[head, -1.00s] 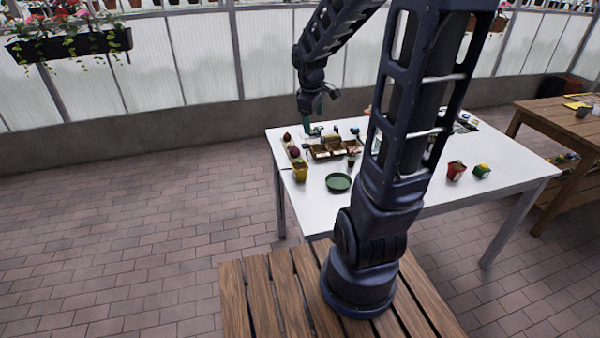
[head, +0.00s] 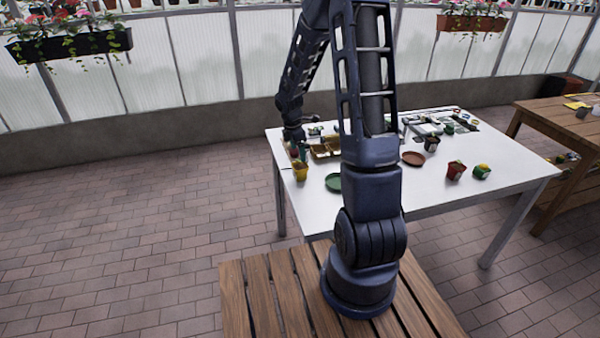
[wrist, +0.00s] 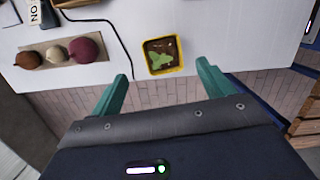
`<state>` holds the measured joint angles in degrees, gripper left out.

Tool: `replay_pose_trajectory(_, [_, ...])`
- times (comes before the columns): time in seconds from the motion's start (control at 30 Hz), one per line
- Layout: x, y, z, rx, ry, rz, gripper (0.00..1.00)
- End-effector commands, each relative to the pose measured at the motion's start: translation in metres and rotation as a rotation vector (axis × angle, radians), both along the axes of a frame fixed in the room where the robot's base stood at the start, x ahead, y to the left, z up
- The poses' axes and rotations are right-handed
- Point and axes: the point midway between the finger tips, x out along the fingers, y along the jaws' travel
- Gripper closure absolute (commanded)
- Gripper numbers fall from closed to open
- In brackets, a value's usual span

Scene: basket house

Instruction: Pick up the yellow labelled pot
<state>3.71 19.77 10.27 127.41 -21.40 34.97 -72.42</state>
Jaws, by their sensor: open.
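The yellow pot (head: 300,173) stands upright near the front left corner of the white table (head: 405,195). In the wrist view the pot (wrist: 180,66) is seen from above, square-rimmed, with dark soil and a small green plant in it. No label can be made out. My gripper (wrist: 162,73) is open, with its two green fingers spread wide on either side of the pot's place in the picture. The pot lies just beyond the gap between the fingertips, apart from both. In the head view my gripper (head: 302,153) is above and just behind the pot.
A strip with several round bulbs (wrist: 58,52) lies left of the pot, beside a dark cable (wrist: 108,22). A green saucer (head: 333,183), partly hidden by my arm, and a brown seed tray (head: 322,151) are nearby. A red pot (head: 456,170) stands farther right.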

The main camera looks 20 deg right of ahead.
Motion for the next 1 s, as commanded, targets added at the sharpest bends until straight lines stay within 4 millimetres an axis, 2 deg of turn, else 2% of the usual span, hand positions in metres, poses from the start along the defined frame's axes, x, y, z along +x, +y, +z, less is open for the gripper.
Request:
replay_pose_trajectory(0.3, [0.000,-0.005,-0.041,0.000,0.003,0.003,0.20])
replay_pose_trajectory(0.63, [-0.001,-0.007,-0.062,0.000,0.002,0.003,0.20])
replay_pose_trajectory(0.8, [-0.005,-0.007,-0.086,0.000,0.004,0.002,0.20])
replay_pose_trajectory(1.0, [-0.003,-0.011,-0.104,0.000,0.001,0.001,0.20])
